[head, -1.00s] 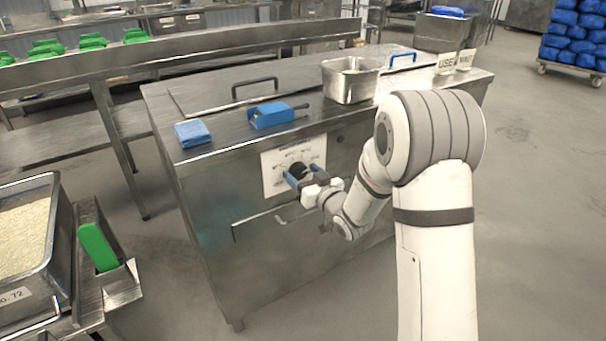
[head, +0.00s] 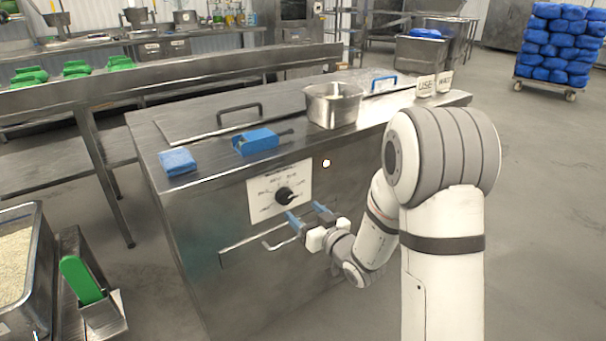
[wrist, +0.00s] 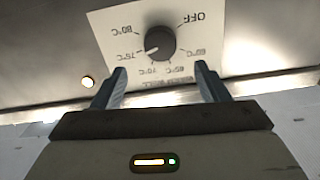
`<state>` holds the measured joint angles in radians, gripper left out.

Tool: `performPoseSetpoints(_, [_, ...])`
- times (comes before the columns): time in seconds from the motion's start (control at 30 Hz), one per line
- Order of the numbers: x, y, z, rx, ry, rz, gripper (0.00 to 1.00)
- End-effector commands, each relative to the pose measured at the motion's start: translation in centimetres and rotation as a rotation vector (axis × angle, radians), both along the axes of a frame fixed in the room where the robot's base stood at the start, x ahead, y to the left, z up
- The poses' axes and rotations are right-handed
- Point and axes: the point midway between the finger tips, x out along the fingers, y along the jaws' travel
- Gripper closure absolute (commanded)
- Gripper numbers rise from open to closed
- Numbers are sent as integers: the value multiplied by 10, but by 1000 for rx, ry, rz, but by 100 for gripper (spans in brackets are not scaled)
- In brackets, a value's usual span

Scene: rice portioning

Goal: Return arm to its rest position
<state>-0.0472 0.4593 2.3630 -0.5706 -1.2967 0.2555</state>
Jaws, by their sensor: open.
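My gripper (head: 306,214) is open and empty in front of the steel cabinet's front face, just below and right of a black dial knob (head: 284,196). In the wrist view its two blue fingers (wrist: 156,88) stand apart below the knob (wrist: 160,43), with nothing between them. The knob sits on a white plate (head: 262,187) with temperature marks and OFF; its pointer faces toward a mark that seems to read 75 °C. A round light (head: 326,163) right of the plate glows white, and it also shows in the wrist view (wrist: 87,82).
The cabinet top (head: 210,165) holds a blue cloth (head: 178,161), a blue tool (head: 256,141) and a steel pan (head: 333,104). A bar handle (head: 262,238) juts out near my gripper. A rice tray (head: 36,262) and green-handled tool (head: 80,279) stand left.

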Motion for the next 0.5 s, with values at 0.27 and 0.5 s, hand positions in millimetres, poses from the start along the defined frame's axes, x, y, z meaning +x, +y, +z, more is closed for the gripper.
performPoseSetpoints(0.27, [1,-30,55,-153,122,-135,32])
performPoseSetpoints(0.5, [-32,-86,121,-336,385,-339,32])
